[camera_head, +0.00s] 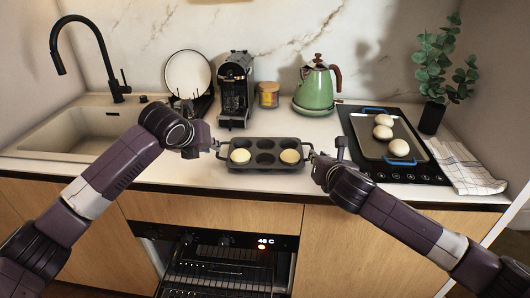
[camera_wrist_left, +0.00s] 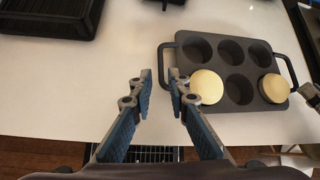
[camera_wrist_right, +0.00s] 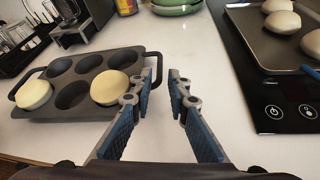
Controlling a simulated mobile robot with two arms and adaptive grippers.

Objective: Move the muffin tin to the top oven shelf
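A dark muffin tin (camera_head: 265,164) with two pale dough rounds in its front corner cups lies on the white counter near its front edge. It also shows in the left wrist view (camera_wrist_left: 238,88) and in the right wrist view (camera_wrist_right: 73,98). The oven (camera_head: 222,262) below is open, with wire racks showing and a lit display.
A black cooktop (camera_head: 430,173) at right carries a tray (camera_head: 411,136) with several dough balls. A green kettle (camera_head: 316,87), a coffee machine (camera_head: 236,88) and a dish rack (camera_head: 196,101) stand behind. The sink (camera_head: 70,133) is at left. Counter between tin and cooktop is clear.

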